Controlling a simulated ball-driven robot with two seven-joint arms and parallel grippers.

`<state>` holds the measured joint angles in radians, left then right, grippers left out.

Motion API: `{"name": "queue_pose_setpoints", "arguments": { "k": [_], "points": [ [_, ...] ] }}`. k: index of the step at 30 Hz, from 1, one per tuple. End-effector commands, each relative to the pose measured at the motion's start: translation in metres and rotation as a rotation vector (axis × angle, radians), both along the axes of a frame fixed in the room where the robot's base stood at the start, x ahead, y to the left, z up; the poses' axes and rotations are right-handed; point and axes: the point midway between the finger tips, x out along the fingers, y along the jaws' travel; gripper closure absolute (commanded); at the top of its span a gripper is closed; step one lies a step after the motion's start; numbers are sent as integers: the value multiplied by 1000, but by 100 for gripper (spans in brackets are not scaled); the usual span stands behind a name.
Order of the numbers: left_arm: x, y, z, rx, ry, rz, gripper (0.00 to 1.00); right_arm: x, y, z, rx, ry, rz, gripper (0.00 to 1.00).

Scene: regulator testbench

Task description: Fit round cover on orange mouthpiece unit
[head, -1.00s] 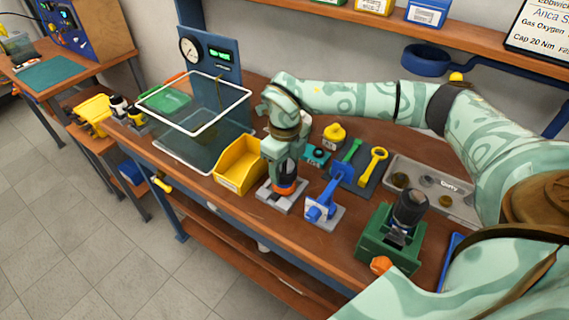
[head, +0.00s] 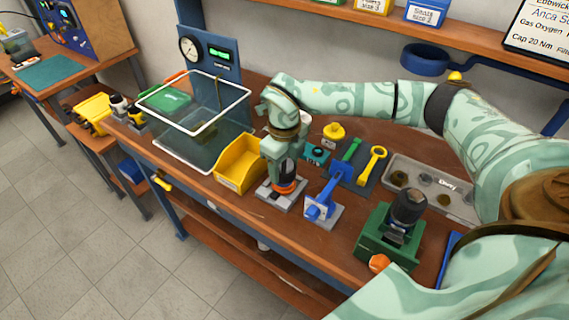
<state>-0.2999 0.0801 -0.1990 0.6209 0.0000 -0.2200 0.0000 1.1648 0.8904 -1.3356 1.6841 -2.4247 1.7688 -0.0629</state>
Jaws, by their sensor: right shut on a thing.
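The orange mouthpiece unit (head: 285,188) sits upright in a grey fixture (head: 281,199) near the front edge of the bench. My right gripper (head: 285,170) reaches down from above, directly over the unit. It is shut on a dark piece (head: 288,168), apparently the round cover, just above the orange ring. The fingers hide much of this piece. I cannot tell whether it touches the unit or is seated on it. My left gripper is not in view.
The yellow bin (head: 238,166) stands close left of the fixture, and a blue clamp-like tool (head: 322,205) close right. A green stand (head: 388,237) is further right. A glass tank (head: 195,150) stands behind left. A grey tray (head: 430,180) lies at the right.

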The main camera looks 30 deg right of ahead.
Motion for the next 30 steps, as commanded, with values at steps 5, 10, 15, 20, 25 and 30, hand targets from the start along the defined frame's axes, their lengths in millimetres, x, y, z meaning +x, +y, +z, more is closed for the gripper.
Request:
{"name": "queue_pose_setpoints", "arguments": {
  "k": [5,10,15,20,25,30],
  "points": [
    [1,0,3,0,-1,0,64,0,0,1,0,0,0,65],
    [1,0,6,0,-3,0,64,0,0,1,0,-1,-2,65],
    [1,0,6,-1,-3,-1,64,0,0,0,0,0,-2,65],
    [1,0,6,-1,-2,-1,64,0,0,0,0,0,-1,65],
    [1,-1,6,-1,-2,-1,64,0,0,0,0,0,-1,65],
    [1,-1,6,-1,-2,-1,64,0,0,-4,0,1,-2,65]
  ]
}}
